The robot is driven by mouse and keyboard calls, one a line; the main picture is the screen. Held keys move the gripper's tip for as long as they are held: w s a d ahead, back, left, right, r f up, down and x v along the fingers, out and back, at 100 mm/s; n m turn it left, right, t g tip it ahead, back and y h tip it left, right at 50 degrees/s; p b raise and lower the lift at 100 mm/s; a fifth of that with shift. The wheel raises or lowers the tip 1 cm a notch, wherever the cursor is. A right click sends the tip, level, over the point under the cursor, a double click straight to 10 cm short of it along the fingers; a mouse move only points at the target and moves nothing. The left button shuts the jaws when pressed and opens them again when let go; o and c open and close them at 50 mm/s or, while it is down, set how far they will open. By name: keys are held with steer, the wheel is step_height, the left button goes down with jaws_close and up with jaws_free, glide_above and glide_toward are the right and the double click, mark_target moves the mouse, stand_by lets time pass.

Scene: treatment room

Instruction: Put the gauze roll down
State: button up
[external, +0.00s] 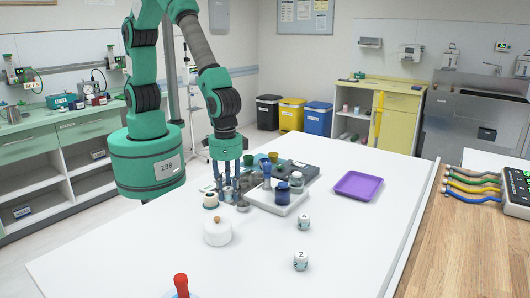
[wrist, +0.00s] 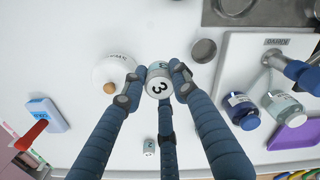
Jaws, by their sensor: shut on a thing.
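The gauze roll (wrist: 159,84) is a small white cylinder with a grey top and a black "3" on its side. My gripper (wrist: 156,90) has three blue fingers, shut around it in the wrist view. The roll looks larger than a similar roll on the table, so it seems held above the surface. In the external view my gripper (external: 228,190) points down over the white table (external: 130,245), behind the round lidded jar. There the held roll (external: 227,191) shows only partly between the fingers.
The white jar (external: 217,232) with a wooden knob stands close by. A metal cup (wrist: 204,50) and a pale tray (external: 282,205) with bottles lie to the right. Numbered rolls "4" (external: 304,223) and "2" (external: 301,261) stand towards the front. A purple tray (external: 358,186) is farther right.

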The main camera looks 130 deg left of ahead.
mark_target(231, 188)
step_height(231, 188, up, 2)
steer(key=shift+a+r, duration=0.15)
steer(key=shift+r, duration=0.2)
steer(key=shift+w+a+r, duration=0.1)
steer(key=shift+w+a, duration=0.15)
steer(key=shift+w, duration=0.05)
steer(key=w+a+r+n+p, duration=0.1)
steer(key=w+a+n+p, duration=0.25)
steer(key=w+a, duration=0.45)
steer(key=w+a+n+p, duration=0.3)
steer(key=w+a+p, duration=0.1)
steer(key=a, duration=0.8)
steer(key=w+a+f+n+p, duration=0.1)
steer(key=w+a+n+p, duration=0.15)
steer(key=a, duration=0.75)
steer(key=w+a+n+p, duration=0.1)
steer(key=a+n+p, duration=0.2)
steer(key=a, duration=0.7)
steer(key=f, duration=0.3)
steer(key=a+f, duration=0.1)
steer(key=f, duration=0.1)
steer(key=shift+s+f, duration=0.15)
steer(key=shift+f, duration=0.05)
